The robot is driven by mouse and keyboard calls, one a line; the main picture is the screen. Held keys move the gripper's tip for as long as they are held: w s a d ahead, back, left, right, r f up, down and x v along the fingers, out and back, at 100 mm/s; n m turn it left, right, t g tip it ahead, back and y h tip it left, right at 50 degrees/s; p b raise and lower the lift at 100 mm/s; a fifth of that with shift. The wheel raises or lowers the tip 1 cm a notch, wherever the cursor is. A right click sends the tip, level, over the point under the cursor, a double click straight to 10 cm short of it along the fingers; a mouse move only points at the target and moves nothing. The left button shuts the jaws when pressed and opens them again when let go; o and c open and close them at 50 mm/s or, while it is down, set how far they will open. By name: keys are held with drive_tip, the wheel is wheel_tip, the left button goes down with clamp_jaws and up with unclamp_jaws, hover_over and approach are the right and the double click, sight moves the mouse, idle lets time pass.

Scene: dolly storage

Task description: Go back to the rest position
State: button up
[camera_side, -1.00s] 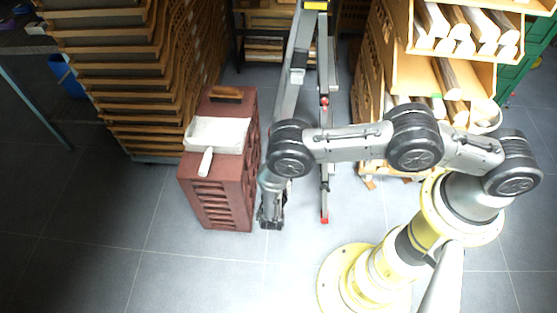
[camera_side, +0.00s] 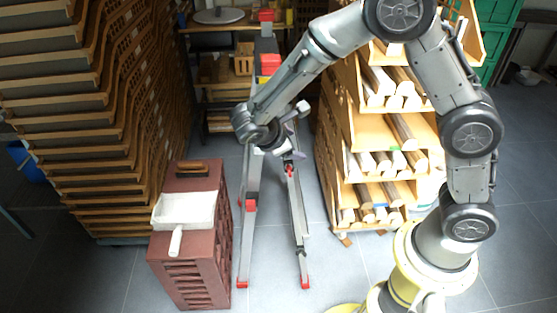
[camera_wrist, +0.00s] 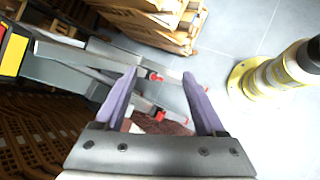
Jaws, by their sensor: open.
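My gripper (camera_side: 300,130) is raised high in the side view, in front of the grey folding ladder (camera_side: 246,225). In the wrist view its two purple fingers (camera_wrist: 160,76) are spread apart with nothing between them. My arm is bent up and over from its yellow base at the lower right. A reddish-brown slatted crate (camera_side: 190,285) stands on the floor to the lower left of the gripper. On its top lie a white dustpan (camera_side: 185,208) with a white handle and a wooden-backed brush (camera_side: 190,167).
A wooden rack (camera_side: 355,135) with rolls stands right of the ladder. Tall stacked wooden trays (camera_side: 60,130) fill the left. A table with a round grey disc (camera_side: 218,15) is at the back. Tiled floor (camera_side: 120,285) is clear in front.

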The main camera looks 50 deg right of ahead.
drive_tip(key=s+r+m+t+y, duration=0.2)
drive_tip(key=s+r+m+y, duration=0.2)
drive_tip(key=s, duration=0.7)
drive_tip(key=s+r+m+t+y, duration=0.2)
drive_tip(key=s+r+m+y, duration=0.3)
drive_tip(key=s+r+m, duration=0.2)
drive_tip(key=shift+s+r+m, duration=0.3)
drive_tip(key=shift+s+r, duration=0.8)
drive_tip(key=shift+s, duration=0.85)
